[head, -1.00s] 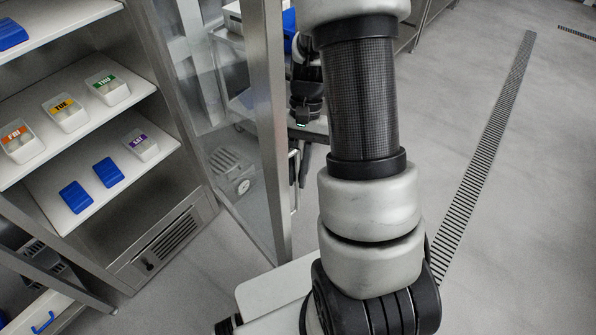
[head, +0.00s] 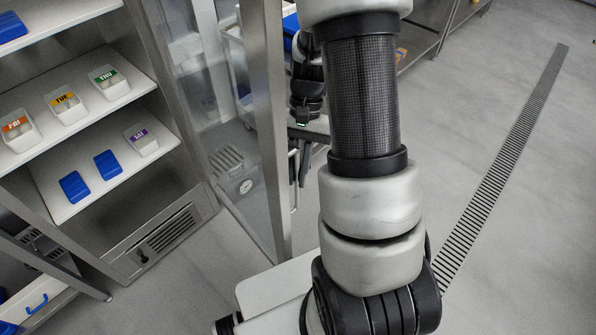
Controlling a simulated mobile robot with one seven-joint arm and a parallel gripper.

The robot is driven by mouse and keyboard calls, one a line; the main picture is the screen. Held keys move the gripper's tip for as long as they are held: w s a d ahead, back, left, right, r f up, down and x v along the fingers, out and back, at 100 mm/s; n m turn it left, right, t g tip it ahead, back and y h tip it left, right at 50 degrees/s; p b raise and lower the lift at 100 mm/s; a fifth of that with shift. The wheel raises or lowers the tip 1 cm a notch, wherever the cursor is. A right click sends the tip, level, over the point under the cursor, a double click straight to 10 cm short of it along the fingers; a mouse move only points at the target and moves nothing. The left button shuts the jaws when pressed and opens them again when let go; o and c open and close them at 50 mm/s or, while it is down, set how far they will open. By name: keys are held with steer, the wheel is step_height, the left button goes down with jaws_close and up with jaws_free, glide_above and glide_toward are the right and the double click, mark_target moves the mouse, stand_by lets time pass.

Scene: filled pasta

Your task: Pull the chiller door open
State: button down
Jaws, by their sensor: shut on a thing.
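The chiller door (head: 262,140) is a tall glass panel in a steel frame. It stands swung out from the chiller cabinet (head: 172,120), with the shelves exposed on the left. A slim vertical handle (head: 294,196) is on the door's outer side, near its free edge. My gripper (head: 299,165) is at that handle, right of the door frame, and is shut on it. The fingertips are small and partly hidden, so the exact hold is hard to see. My arm covers the middle of the view.
Inside, shelves hold white tubs labelled FRI (head: 16,130), TUE (head: 66,103), THU (head: 108,82) and SAT (head: 141,139), plus blue boxes (head: 74,187). A floor drain (head: 500,160) crosses clear floor on the right.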

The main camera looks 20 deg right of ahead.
steer(key=shift+w+r, duration=0.1)
steer(key=shift+w, duration=0.15)
steer(key=c, duration=1.8)
jaws_free()
steer(key=shift+s, duration=0.1)
steer(key=shift+o, duration=0.2)
steer(key=p+v, duration=0.1)
steer(key=v, duration=1.6)
steer(key=shift+r+p, duration=0.2)
steer(key=shift+p, duration=0.1)
steer(key=shift+s+f, duration=0.1)
